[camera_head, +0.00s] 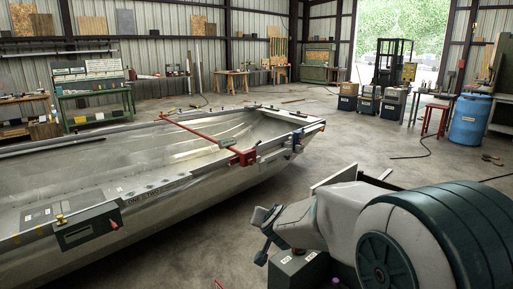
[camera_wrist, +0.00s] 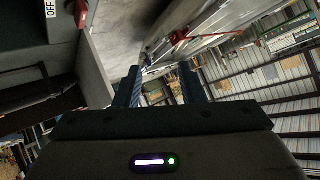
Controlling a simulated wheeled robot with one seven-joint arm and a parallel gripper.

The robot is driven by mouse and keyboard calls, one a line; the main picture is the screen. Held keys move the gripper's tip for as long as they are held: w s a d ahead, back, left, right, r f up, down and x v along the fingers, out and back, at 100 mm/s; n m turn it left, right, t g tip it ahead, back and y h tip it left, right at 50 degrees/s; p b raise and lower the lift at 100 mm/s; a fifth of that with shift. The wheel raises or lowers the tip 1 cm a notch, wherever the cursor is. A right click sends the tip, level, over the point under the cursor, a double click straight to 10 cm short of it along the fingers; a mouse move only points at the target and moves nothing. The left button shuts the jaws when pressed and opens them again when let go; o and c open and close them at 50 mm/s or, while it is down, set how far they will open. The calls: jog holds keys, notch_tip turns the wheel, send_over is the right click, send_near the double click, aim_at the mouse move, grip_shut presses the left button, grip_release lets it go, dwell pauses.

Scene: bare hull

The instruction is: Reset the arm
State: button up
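My arm reaches in from the lower right in the head view. My gripper (camera_head: 262,232) is at its left end, in front of the near side of the aluminium boat hull (camera_head: 190,195) and apart from it in the picture. In the wrist view, the two blue fingers of my gripper (camera_wrist: 158,82) stand apart with a gap between them. I see nothing held between them. The wrist view is strongly tilted, and the hull shows past the fingertips.
A red bar (camera_head: 200,132) lies across the hull, with a red clamp (camera_head: 243,158) on its near edge. A grey box (camera_head: 88,227) sits on the near rim. A blue barrel (camera_head: 469,119) and dark cases (camera_head: 368,102) stand behind. Concrete floor is open between.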

jog(key=s+d+n+g, duration=0.1)
jog(key=s+d+g, duration=0.2)
jog(key=s, duration=0.7)
jog(key=s+d+f+n+g, duration=0.1)
jog(key=s+d, duration=0.3)
jog(key=s, duration=0.6)
jog(key=s+d+f+n+g+h, duration=0.1)
jog(key=s+d+g, duration=0.3)
jog(key=s, duration=0.6)
jog(key=shift+s+d+f+g, duration=0.15)
jog(key=shift+s+f+g, duration=0.05)
jog(key=shift+s+g, duration=0.1)
